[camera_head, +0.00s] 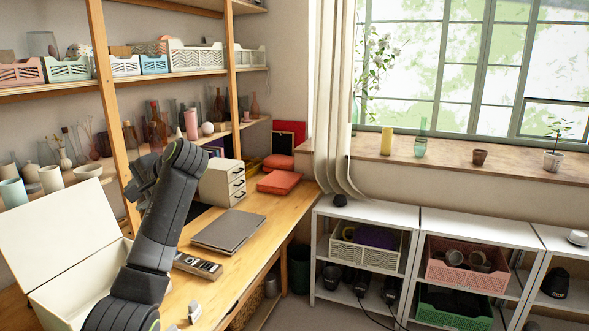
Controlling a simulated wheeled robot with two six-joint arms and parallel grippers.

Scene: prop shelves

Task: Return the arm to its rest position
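My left arm, dark grey and black, rises from the bottom left in the head view. It bends at a joint high in front of the wooden desk (262,226), with another dark link folded behind it on the left. I cannot make out gripper fingers on it. My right arm and gripper are not in view. A small pale grey piece (194,312) shows low over the desk's front part; I cannot tell what it is.
An open cream box (60,230) stands left, partly behind my arm. A grey folder (228,231), a small drawer unit (222,183) and red cases (278,182) lie on the desk. Wooden shelves (100,90) stand behind. White shelving (375,215) stands right; floor shows between.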

